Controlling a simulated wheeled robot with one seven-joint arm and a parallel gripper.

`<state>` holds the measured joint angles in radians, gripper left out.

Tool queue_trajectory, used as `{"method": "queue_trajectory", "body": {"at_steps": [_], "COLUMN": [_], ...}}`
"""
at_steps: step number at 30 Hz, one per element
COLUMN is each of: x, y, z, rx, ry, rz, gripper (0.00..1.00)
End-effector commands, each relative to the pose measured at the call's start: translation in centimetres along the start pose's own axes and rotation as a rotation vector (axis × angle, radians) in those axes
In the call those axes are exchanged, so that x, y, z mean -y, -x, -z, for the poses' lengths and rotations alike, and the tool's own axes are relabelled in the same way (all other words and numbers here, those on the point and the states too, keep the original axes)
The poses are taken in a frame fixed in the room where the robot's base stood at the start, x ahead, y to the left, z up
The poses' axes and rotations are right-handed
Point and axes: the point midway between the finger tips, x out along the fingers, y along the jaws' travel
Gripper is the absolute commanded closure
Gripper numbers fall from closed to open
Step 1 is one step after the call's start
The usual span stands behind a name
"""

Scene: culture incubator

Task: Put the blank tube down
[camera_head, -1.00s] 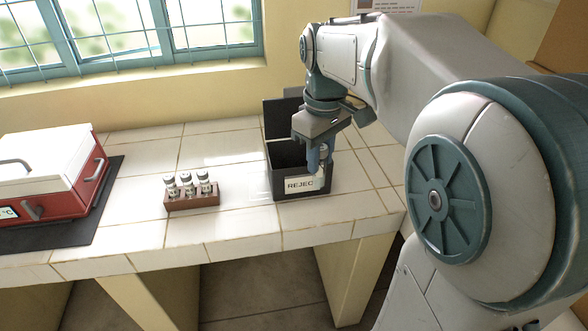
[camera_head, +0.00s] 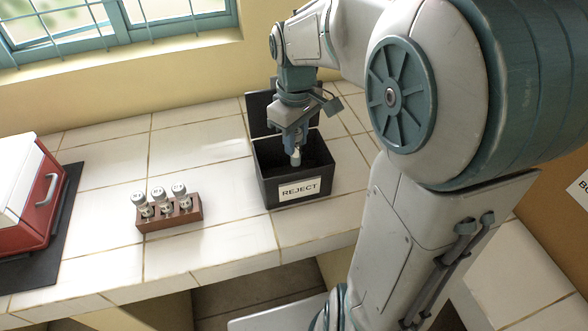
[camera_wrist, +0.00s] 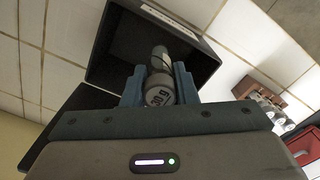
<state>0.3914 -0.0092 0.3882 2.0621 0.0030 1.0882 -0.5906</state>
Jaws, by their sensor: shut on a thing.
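My gripper (camera_head: 293,146) is shut on a small tube with a grey cap (camera_head: 296,157). It holds the tube over the open black box labelled REJECT (camera_head: 281,197). In the wrist view the tube (camera_wrist: 159,80) sits between the two blue fingers of my gripper (camera_wrist: 160,85), its cap toward the camera, with dark marks on the cap. The inside of the black box (camera_wrist: 110,45) shows beyond it. Whether the tube touches the box floor cannot be told.
A brown rack (camera_head: 185,215) holding 3 capped tubes stands left of the box on the white tiled bench. A red and white incubator (camera_head: 40,205) sits on a dark mat at the far left. Bare tiles lie between.

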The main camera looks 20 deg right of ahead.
Motion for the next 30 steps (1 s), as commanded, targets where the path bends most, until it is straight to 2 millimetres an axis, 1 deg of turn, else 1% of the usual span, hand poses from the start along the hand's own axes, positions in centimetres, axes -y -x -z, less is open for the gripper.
{"method": "queue_trajectory", "body": {"at_steps": [1,3,6,12,18,21,30], "x": [0.0,0.1,0.1,0.1,0.1,0.1,0.1], "y": [-1.5,-3.1,-4.9,-6.7,-9.5,-10.1,-10.3], "z": [-0.1,-0.1,0.0,0.1,0.0,0.1,0.1], "rx": [0.005,0.004,0.002,0.001,0.002,0.000,0.000], "ry": [0.001,0.002,0.001,0.004,0.003,0.003,0.003], "rz": [0.004,0.005,0.003,0.001,0.003,0.001,0.000], "gripper": [0.96,0.96,0.96,0.96,0.96,0.96,0.96]}}
